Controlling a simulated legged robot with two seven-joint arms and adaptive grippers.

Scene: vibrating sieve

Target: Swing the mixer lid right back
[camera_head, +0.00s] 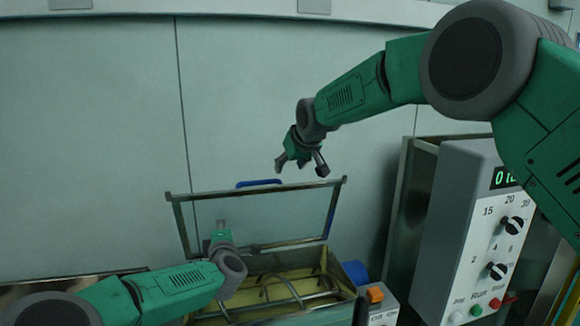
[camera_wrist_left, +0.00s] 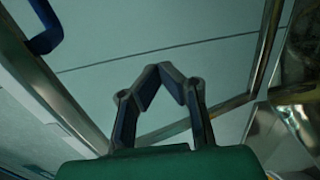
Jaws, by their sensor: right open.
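The mixer lid (camera_head: 335,210) is a dark metal frame around a clear panel. It stands raised, roughly upright, at the back of the mixer (camera_head: 325,312), so the trough with its bent stirring bars shows. The blue lid handle (camera_head: 258,183) is on its top edge and also shows in the left wrist view (camera_wrist_left: 45,38). My left gripper (camera_head: 222,224) is at the lid's lower left, over its panel in the picture, with its fingertips together and nothing visible between them. My right gripper (camera_head: 300,170) is open and empty, above and right of the handle in the picture.
A grey control box (camera_head: 465,225) with knobs, a display and buttons stands on the right. An orange switch (camera_head: 375,295) and a blue cylinder (camera_head: 355,271) sit at the mixer's right side. A plain wall (camera_head: 90,150) is behind the lid.

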